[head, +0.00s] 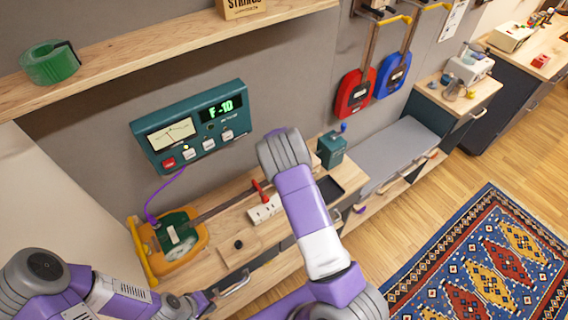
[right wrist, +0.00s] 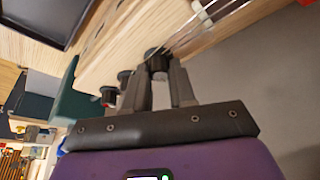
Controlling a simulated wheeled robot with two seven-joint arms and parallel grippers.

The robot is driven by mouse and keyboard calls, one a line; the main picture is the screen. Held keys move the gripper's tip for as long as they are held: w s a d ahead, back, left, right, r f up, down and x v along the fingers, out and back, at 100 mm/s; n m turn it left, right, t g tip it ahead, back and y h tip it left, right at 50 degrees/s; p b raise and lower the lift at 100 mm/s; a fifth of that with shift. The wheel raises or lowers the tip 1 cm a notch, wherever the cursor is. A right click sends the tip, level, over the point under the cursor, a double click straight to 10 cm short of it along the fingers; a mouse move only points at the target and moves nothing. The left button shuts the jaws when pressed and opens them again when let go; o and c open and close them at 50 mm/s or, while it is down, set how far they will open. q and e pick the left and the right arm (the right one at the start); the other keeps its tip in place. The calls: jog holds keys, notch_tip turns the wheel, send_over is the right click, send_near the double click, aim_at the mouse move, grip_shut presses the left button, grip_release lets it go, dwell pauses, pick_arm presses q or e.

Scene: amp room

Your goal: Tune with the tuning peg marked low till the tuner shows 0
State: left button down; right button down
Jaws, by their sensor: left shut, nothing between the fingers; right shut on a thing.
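The tuner (head: 192,126) is a teal box on the wall in the head view. Its green display (head: 222,108) reads "F -10", beside a needle dial. A stringed instrument (head: 185,245) with a yellow and teal body lies on the workbench, its neck running right behind my right arm. In the right wrist view my right gripper (right wrist: 160,72) is shut on a black tuning peg (right wrist: 156,58) near the strings. Another peg (right wrist: 125,76) and one with a red spot (right wrist: 108,95) sit beside it. No peg marking is readable. My left gripper (head: 198,303) is shut and empty by the bench front.
A white power strip (head: 265,208), a black tray (head: 328,190) and a teal box (head: 331,149) sit on the bench. A shelf (head: 150,52) overhangs the tuner. Red (head: 355,93) and blue (head: 393,75) instruments hang on the wall. A patterned rug (head: 490,265) covers open floor at right.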

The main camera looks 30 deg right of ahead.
jog(key=shift+m+g+h, duration=0.3)
jog(key=shift+m+h, duration=0.1)
jog(key=shift+m, duration=0.8)
jog(key=shift+m+g+h, duration=0.3)
jog(key=shift+m+g, duration=0.1)
jog(key=shift+m, duration=0.8)
jog(key=c, duration=0.9)
grip_release()
jog(key=shift+a, duration=0.1)
jog(key=shift+c, duration=0.2)
jog(key=v, duration=0.7)
jog(key=shift+r+b, duration=0.35)
